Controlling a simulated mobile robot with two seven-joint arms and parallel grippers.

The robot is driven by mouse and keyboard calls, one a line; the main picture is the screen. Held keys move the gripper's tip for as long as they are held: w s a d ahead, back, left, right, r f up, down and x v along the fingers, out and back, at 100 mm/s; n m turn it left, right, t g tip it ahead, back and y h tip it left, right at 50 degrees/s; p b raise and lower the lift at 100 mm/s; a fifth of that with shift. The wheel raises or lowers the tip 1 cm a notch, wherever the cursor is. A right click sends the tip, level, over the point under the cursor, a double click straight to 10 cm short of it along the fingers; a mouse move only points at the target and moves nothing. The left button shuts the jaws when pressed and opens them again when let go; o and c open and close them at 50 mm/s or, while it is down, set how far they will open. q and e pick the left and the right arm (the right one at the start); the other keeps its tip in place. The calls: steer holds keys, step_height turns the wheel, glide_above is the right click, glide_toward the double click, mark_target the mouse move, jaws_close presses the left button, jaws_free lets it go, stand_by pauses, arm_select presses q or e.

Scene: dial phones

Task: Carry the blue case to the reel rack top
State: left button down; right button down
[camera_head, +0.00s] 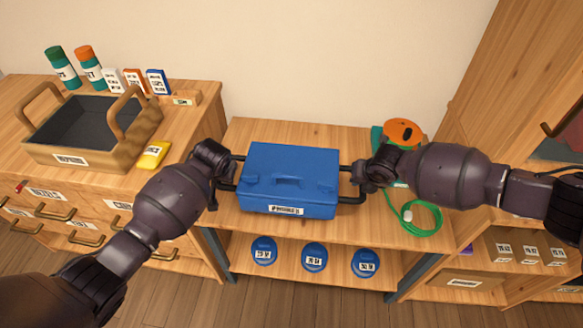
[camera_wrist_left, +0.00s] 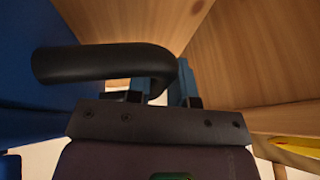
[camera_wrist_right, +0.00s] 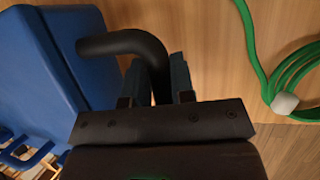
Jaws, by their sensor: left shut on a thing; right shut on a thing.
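The blue case (camera_head: 290,178) is in the middle of the head view, upright, with a white label on its front and a black handle on each side. It is over the top of the wooden rack (camera_head: 262,132); I cannot tell whether it rests there or hangs just above. My left gripper (camera_head: 230,172) is shut on the left handle, which shows in the left wrist view (camera_wrist_left: 105,62). My right gripper (camera_head: 358,180) is shut on the right handle, which shows in the right wrist view (camera_wrist_right: 130,42). The fingertips are partly hidden.
On the rack top to the right are an orange reel (camera_head: 404,132) and a green coiled cable (camera_head: 415,217). Blue reels (camera_head: 314,257) sit on the shelf below. A left counter holds a wooden tote (camera_head: 120,145), a yellow box (camera_head: 154,154) and bottles (camera_head: 90,68). A tall cabinet (camera_head: 515,70) stands right.

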arm_select(q)
steer(key=shift+w, duration=0.35)
arm_select(e)
steer(key=shift+w+d+r, duration=0.1)
steer(key=shift+w+r, duration=0.1)
steer(key=shift+w, duration=0.4)
arm_select(q)
steer(key=shift+r, duration=0.1)
arm_select(e)
steer(key=shift+s, duration=0.1)
steer(key=shift+f, duration=0.1)
